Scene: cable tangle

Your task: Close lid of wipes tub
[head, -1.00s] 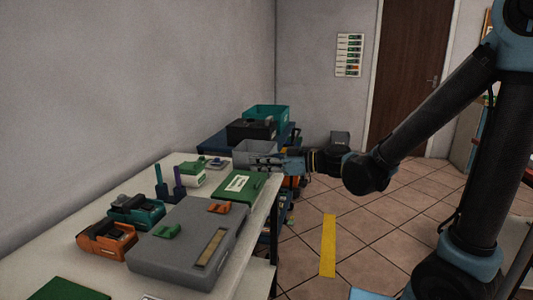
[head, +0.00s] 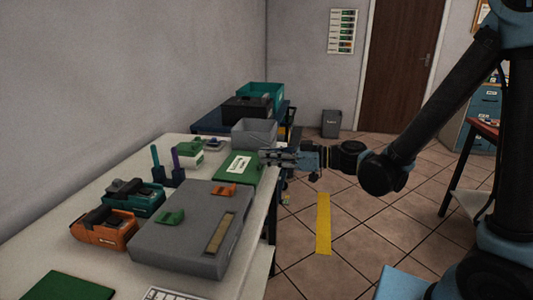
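A small white box with a green top (head: 189,156) stands toward the back of the white table, near the wall. It may be the wipes tub, but it is too small to tell, and I cannot make out whether a lid is open. My gripper (head: 266,157) reaches in from the right, over the table's right edge, beside the green board with a white label (head: 238,166) and in front of the grey bin (head: 254,132). It is apart from the white box. Its fingers are too small to show whether they are open.
Black and teal bins (head: 260,95) are behind. Tiled floor at right is mostly open.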

